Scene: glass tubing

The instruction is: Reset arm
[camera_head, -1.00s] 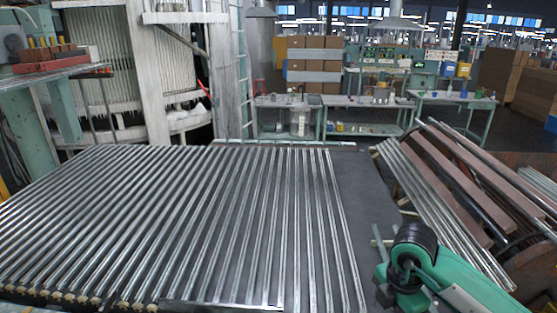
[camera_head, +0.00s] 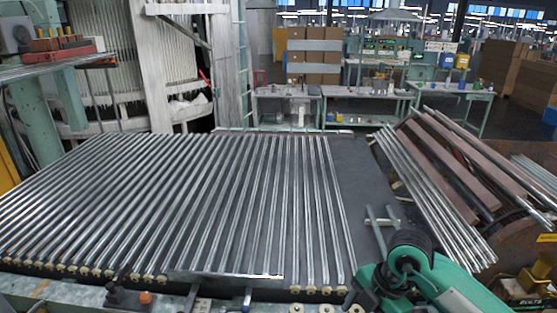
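My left arm and gripper are out of view. Many long glass tubes (camera_head: 190,200) lie side by side on the dark rack table (camera_head: 362,190), running from front to back. The tubes lie in order, and a bare dark strip lies to their right.
A sloping rack (camera_head: 450,170) with brown beams and loose tubes stands on the right. White machinery (camera_head: 150,60) stands at the back left. Workbenches (camera_head: 365,92) and stacked boxes (camera_head: 315,60) are behind. A front ledge (camera_head: 60,290) carries small fittings.

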